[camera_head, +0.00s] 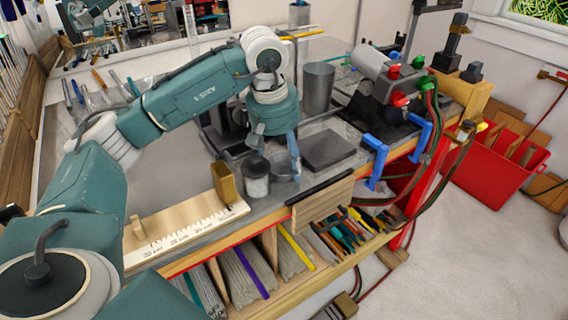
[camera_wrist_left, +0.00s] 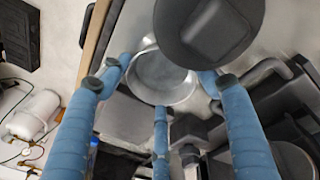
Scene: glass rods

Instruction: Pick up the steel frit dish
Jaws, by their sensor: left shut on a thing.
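The steel frit dish (camera_head: 281,171) is a small round grey metal dish near the front edge of the bench, partly hidden by my left gripper. My left gripper (camera_head: 291,160) reaches down to it from above, its blue fingers at the dish's side. In the left wrist view the dish (camera_wrist_left: 160,80) shows its round, shallow inside, and the three blue fingers (camera_wrist_left: 160,95) are closed around its rim. I cannot tell whether the dish touches the bench. My right gripper is not in view.
A dark-lidded jar (camera_head: 256,180) stands just left of the dish; its lid (camera_wrist_left: 208,28) is close in the wrist view. A dark flat block (camera_head: 328,149) lies to the right, with a metal cylinder (camera_head: 318,88) behind. A wooden ruler board (camera_head: 185,236) lies left.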

